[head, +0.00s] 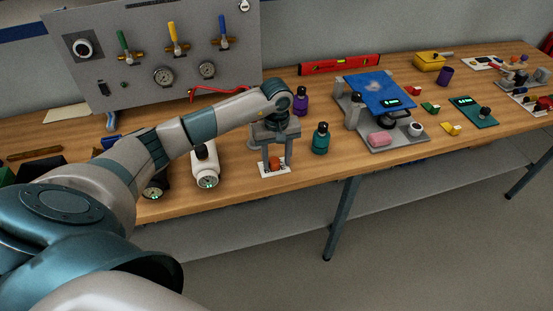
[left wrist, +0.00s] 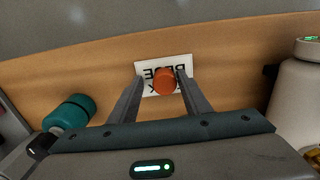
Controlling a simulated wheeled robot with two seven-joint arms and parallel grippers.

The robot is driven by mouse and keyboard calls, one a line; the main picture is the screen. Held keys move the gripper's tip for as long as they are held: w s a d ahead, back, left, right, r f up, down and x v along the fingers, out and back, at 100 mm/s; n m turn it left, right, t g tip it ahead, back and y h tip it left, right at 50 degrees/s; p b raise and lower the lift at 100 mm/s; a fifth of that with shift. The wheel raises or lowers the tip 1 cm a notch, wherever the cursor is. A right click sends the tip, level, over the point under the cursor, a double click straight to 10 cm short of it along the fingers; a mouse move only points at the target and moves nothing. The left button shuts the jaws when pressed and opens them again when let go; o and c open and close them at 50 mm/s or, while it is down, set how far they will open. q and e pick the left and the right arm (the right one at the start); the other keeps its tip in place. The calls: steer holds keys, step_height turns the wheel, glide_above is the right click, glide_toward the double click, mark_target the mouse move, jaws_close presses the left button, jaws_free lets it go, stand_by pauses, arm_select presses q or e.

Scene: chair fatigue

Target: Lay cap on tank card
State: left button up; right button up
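The orange-red cap (head: 276,164) appears to sit on a white card (head: 266,173) with black letters near the table's front edge. The cap (left wrist: 165,81) and the card (left wrist: 148,68) also show in the left wrist view, where the cap covers part of the lettering. My left gripper (head: 277,163) points down over the card, its fingers on either side of the cap. In the left wrist view the gripper (left wrist: 160,76) is open, with a clear gap between the left finger and the cap. My right gripper is not in view.
A purple bottle (head: 300,101) stands behind. A grey stand with a blue plate (head: 378,88) is farther right. A valve panel (head: 140,65) rises at the back left.

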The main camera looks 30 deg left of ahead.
mark_target(276, 160)
arm_select(q)
steer(key=shift+s+f, duration=0.15)
steer(key=shift+s, duration=0.05)
steer(key=shift+a+r+p, duration=0.1)
steer(key=shift+r+p, duration=0.4)
steer(key=shift+p, duration=0.35)
steer(key=shift+w+r, duration=0.1)
steer(key=shift+r, duration=0.05)
step_height(276, 160, up, 12)
steer(key=b, duration=0.5)
steer(key=shift+b, duration=0.35)
